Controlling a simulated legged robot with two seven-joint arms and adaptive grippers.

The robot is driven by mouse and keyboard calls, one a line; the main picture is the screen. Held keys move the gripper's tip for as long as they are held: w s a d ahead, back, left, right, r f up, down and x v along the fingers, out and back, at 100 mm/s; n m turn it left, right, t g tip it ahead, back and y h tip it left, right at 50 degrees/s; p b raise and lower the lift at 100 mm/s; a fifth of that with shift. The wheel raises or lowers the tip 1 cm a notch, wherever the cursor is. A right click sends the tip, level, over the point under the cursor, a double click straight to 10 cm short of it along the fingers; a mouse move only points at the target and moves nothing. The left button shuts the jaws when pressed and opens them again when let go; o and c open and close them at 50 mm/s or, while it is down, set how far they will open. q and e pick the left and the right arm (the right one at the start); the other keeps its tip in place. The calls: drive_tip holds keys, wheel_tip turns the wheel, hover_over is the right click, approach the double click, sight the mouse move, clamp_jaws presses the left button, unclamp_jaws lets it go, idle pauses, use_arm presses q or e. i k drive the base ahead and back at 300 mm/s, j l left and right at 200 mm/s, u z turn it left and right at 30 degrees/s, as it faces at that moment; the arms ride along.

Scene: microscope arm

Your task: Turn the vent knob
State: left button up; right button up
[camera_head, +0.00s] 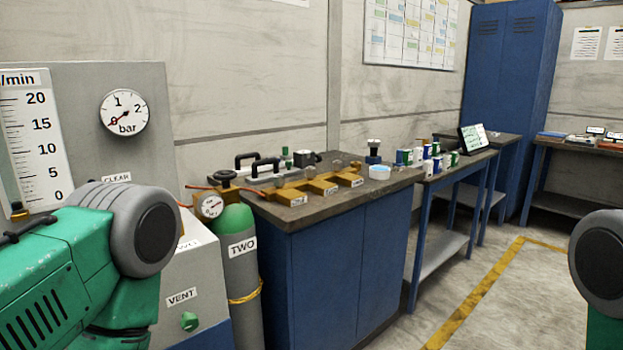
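The vent knob (189,321) is a small green knob on the front of the grey panel, just below the VENT label (182,296). It sits low in the view, to the right of my green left arm. That arm covers the lower left part of the panel. My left gripper is not visible; only the arm's green and grey links show. A piece of my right arm shows at the right edge, and its gripper is out of view.
A grey cylinder labelled TWO (242,275) stands just right of the panel, with a small gauge (211,205) above. A blue bench (335,265) with brass fittings follows. The panel carries a bar gauge (125,112). Open floor (510,310) lies at right.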

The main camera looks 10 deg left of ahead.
sight(189, 322)
drive_tip(key=u, duration=0.7)
